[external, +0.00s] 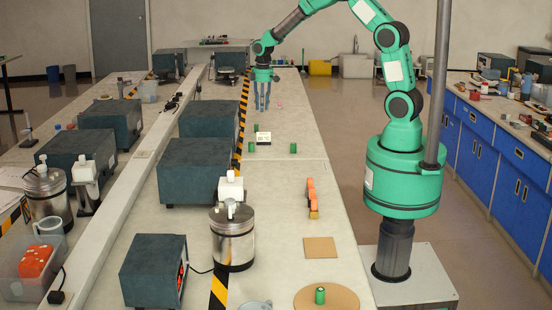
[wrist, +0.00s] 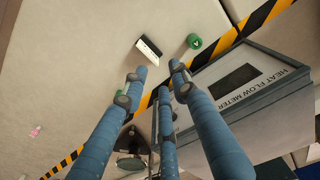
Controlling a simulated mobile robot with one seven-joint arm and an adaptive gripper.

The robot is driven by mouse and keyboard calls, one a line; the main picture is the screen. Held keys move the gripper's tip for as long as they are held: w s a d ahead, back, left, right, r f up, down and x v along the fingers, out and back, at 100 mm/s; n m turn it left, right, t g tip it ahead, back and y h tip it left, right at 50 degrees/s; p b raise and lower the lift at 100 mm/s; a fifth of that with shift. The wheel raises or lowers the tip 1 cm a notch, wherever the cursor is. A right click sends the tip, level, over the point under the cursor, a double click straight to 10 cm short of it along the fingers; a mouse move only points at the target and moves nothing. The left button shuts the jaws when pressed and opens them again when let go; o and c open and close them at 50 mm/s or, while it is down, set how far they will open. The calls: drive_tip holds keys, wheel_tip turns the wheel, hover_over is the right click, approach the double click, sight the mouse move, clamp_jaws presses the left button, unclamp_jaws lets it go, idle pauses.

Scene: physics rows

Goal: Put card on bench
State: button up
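A small white card (external: 263,136) with dark marks stands on the light bench (external: 290,184), among several small green cylinders. In the wrist view the card (wrist: 150,46) shows as a white strip beside a black part; whether that part is a holder I cannot tell. My gripper (external: 262,103) has blue fingers pointing down above the bench, beyond the card in the external view. In the wrist view the fingertips (wrist: 160,80) are spread apart with nothing held between them. The card lies past the fingertips, apart from them.
Green cylinders (external: 293,148) (wrist: 194,41) stand close to the card. Dark instrument boxes (external: 210,118) line the left side behind a striped tape. An orange object (external: 312,196), a cork square (external: 320,247) and a round board (external: 340,301) lie nearer. Bench between is clear.

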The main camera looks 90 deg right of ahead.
drive_tip(key=s+a+r+t, duration=0.1)
drive_tip(key=s+a+r, duration=0.2)
drive_tip(key=a+r, duration=0.8)
drive_tip(key=s+a+r+t, duration=0.1)
drive_tip(key=s+a+r, duration=0.2)
drive_tip(key=a+r, duration=0.8)
drive_tip(key=s+a+r+t, duration=0.1)
drive_tip(key=s+a+r, duration=0.1)
drive_tip(key=s+a, duration=0.7)
drive_tip(key=s+a+r+t, duration=0.2)
drive_tip(key=s+a, duration=0.8)
drive_tip(key=s, duration=0.2)
drive_tip(key=shift+s+a, duration=0.2)
